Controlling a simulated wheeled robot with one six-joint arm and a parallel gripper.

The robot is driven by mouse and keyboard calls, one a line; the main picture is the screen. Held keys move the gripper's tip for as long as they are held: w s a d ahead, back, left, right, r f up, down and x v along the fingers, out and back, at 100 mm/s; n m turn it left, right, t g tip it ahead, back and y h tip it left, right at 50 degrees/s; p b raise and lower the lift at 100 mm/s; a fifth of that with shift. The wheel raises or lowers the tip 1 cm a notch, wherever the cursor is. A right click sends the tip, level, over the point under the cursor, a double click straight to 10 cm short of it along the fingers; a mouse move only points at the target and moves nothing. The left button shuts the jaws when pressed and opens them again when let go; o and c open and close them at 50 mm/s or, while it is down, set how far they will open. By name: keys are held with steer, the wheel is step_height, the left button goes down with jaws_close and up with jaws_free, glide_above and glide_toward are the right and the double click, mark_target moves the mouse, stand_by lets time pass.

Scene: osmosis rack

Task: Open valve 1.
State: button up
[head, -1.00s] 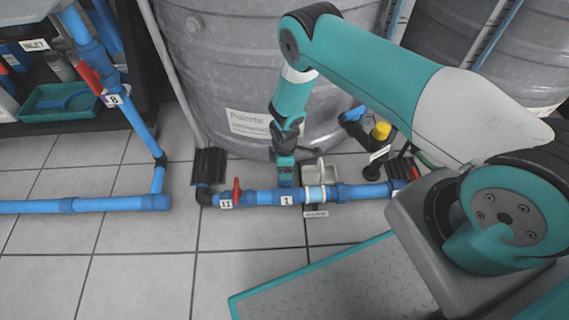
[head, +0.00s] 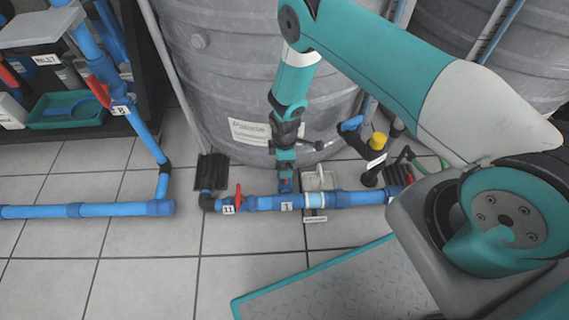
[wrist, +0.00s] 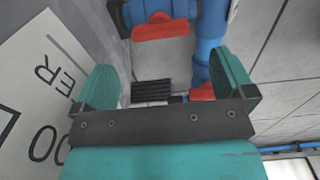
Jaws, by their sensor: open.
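Valve 1, marked by a "1" tag (head: 286,206), is on the blue floor pipe in front of the grey tank. In the wrist view a red handle (wrist: 160,28) on a blue body lies toward the top, beyond my open fingers (wrist: 166,82), and appears to be valve 1's. Nothing is between the fingers. I cannot tell the valve's setting.
A red-handled valve tagged 11 (head: 238,197) stands to the left on the same pipe, near a black ribbed piece (head: 210,172). The grey tank (head: 235,75) rises close behind. A yellow-capped fitting (head: 378,141) is to the right.

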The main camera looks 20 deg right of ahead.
step_height(320, 180, up, 10)
steer(key=p, duration=0.3)
stand_by(0.4)
